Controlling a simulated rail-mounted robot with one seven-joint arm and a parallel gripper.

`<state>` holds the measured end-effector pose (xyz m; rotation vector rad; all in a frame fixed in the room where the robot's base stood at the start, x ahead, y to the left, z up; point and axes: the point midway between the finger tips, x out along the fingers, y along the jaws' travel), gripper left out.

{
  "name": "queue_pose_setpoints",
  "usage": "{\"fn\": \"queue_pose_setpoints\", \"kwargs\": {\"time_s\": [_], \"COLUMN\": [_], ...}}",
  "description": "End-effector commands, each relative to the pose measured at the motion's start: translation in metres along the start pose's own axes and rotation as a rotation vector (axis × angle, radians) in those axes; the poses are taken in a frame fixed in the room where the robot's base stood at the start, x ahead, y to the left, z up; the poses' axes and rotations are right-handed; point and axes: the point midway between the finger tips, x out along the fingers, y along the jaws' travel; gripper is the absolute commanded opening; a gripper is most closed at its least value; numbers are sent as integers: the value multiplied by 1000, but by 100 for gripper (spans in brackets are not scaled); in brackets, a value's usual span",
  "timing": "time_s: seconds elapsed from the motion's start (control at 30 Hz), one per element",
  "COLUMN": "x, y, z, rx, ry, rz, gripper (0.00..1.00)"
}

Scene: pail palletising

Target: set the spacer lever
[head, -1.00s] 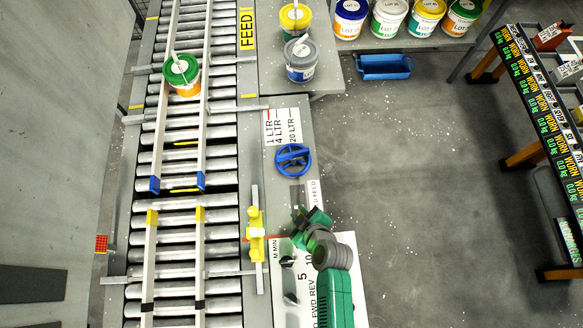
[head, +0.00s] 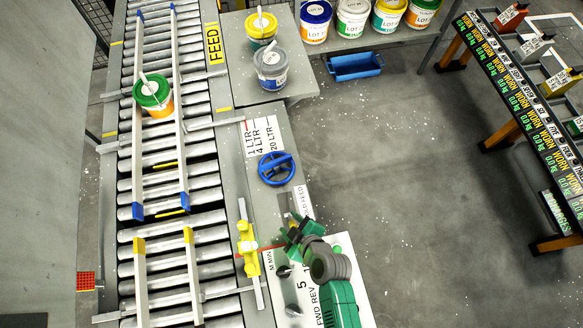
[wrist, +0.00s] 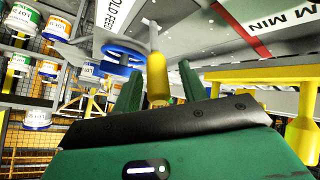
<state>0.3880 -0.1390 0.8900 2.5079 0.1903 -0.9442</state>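The spacer lever appears to be the grey rod with a yellow grip (wrist: 157,80) in the wrist view, rising by the panel lettered HOLD and FEED. The green fingers of my gripper (wrist: 158,92) stand apart, one on each side of the yellow grip. Gaps show on both sides, so the gripper looks open around or just before it; the depth is unclear. In the head view my gripper (head: 298,234) is over the HOLD/FEED label (head: 301,199), by a grey slot plate (head: 284,206).
A blue handwheel (head: 277,168) sits just beyond my gripper. A yellow clamp (head: 248,248) on a rail is to its left, dial knobs (head: 283,271) below. A green-lidded pail (head: 153,95) stands on the roller conveyor (head: 200,170).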

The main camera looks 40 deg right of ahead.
Motion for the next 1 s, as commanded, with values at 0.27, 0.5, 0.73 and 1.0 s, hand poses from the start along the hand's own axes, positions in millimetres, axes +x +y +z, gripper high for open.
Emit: {"fn": "queue_pose_setpoints", "kwargs": {"time_s": [0.27,0.5,0.73,1.0], "x": [-31,-71,-78,-78], "y": [0,0,0,0], "z": [0,0,0,0], "rx": [0,0,1,0], "ry": [-1,0,0,0], "rz": [0,0,0,0], "gripper": [42,42,42,42]}}
